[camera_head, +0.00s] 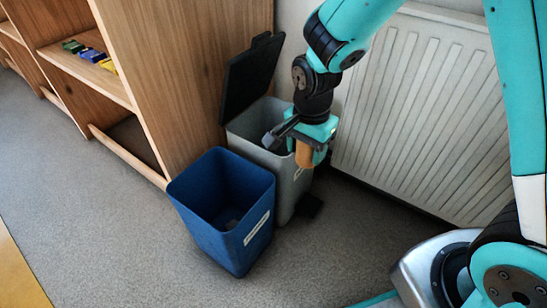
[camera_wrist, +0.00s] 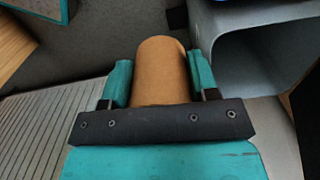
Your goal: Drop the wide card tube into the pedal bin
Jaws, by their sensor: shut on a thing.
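The wide card tube (camera_head: 304,155) is a plain brown cylinder. My gripper (camera_head: 311,146) is shut on it, and in the wrist view the tube (camera_wrist: 160,68) sits between the two teal fingers. The pedal bin (camera_head: 243,127) is grey with a pale label, and its dark lid (camera_head: 250,75) stands open. In the head view the tube hangs in front of the bin's right upper edge. In the wrist view the bin's opening (camera_wrist: 262,62) lies to the right of the tube, which appears beside it rather than over it. My gripper hides part of the rim.
An open blue bin (camera_head: 223,208) with a label stands in front of the pedal bin. A wooden shelf unit (camera_head: 185,70) holding small coloured items (camera_head: 90,54) is at left. A white radiator (camera_head: 425,110) is at right. Grey floor (camera_head: 110,220) is clear at front left.

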